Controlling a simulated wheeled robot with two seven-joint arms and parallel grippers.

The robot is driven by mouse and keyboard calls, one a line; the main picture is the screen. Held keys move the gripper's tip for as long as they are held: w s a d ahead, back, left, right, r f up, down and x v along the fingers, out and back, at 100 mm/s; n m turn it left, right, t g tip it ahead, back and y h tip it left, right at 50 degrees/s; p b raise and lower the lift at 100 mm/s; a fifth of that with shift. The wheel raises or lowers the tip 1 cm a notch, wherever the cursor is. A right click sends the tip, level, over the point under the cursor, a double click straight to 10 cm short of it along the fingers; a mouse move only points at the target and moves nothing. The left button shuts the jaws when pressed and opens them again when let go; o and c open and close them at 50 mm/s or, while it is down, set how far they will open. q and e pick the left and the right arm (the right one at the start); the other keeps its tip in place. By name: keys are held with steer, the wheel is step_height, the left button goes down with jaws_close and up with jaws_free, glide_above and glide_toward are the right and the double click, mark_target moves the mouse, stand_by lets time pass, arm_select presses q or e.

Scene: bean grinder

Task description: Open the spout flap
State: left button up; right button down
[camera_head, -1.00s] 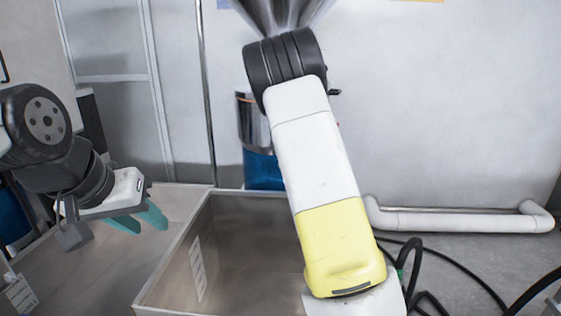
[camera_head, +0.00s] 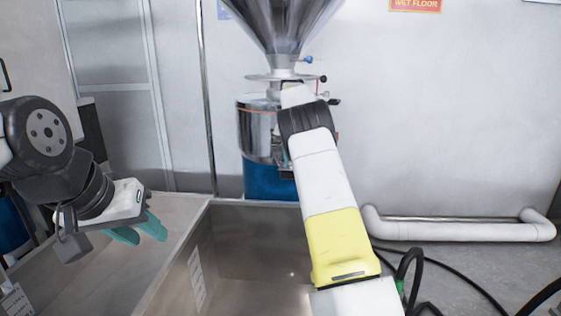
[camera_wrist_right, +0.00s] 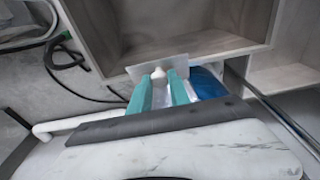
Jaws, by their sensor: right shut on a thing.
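The bean grinder (camera_head: 258,130) stands at the back, with a steel hopper (camera_head: 285,25), a silver body and a blue base (camera_head: 265,180). In the right wrist view, the spout flap (camera_wrist_right: 185,60) is a thin pale metal plate with a small white knob (camera_wrist_right: 158,74). My right gripper (camera_wrist_right: 160,88) has its teal fingers on either side of the knob, shut on it. In the head view my right arm hides most of the spout, and the flap cannot be made out. My left gripper (camera_head: 138,232) is open and empty, off to the left, away from the grinder.
An open grey-brown wooden box (camera_head: 180,255) stands in front of the grinder, its inside empty where visible. A white pipe (camera_head: 460,229) runs along the wall at right. Black cables (camera_head: 455,280) lie on the floor there. A red sign hangs at top right.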

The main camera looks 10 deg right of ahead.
steer(key=shift+w+g, duration=0.15)
steer(key=shift+g, duration=0.15)
steer(key=shift+f, duration=0.1)
stand_by(0.4)
steer(key=c, duration=1.2)
jaws_free()
steer(key=shift+c, duration=0.2)
steer(key=shift+r, duration=0.2)
